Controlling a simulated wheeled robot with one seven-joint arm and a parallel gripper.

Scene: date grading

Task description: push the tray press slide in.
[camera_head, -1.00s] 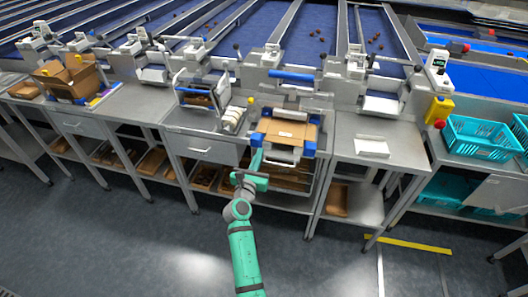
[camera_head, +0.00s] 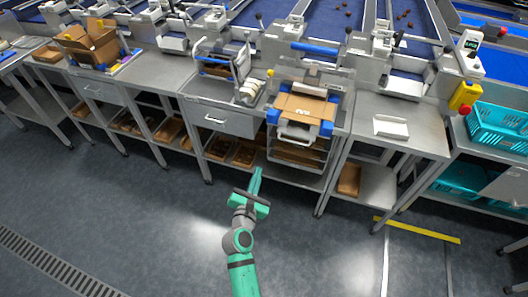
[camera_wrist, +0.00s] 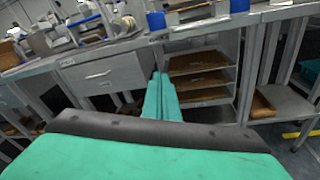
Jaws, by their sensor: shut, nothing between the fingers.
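The tray press (camera_head: 318,85) stands on the steel bench right of centre. Its slide, with blue corner blocks (camera_head: 272,117) and a white front handle (camera_head: 296,134), carries a brown cardboard tray (camera_head: 303,107) and sits at the bench's front edge. I cannot tell how far in the slide is. In the wrist view only the underside and a blue block (camera_wrist: 156,20) show at the top edge. My gripper (camera_head: 257,172) is shut and empty, in front of the bench, below and left of the handle, apart from it. Its fingers also show in the wrist view (camera_wrist: 160,80).
Shelves with brown trays (camera_wrist: 200,80) lie under the press, beside a closed drawer (camera_head: 218,119). A framed device (camera_head: 222,62) stands left of the press. A white holder (camera_head: 391,126) lies on the bench to the right. Teal crates (camera_head: 497,130) are far right. The floor ahead is clear.

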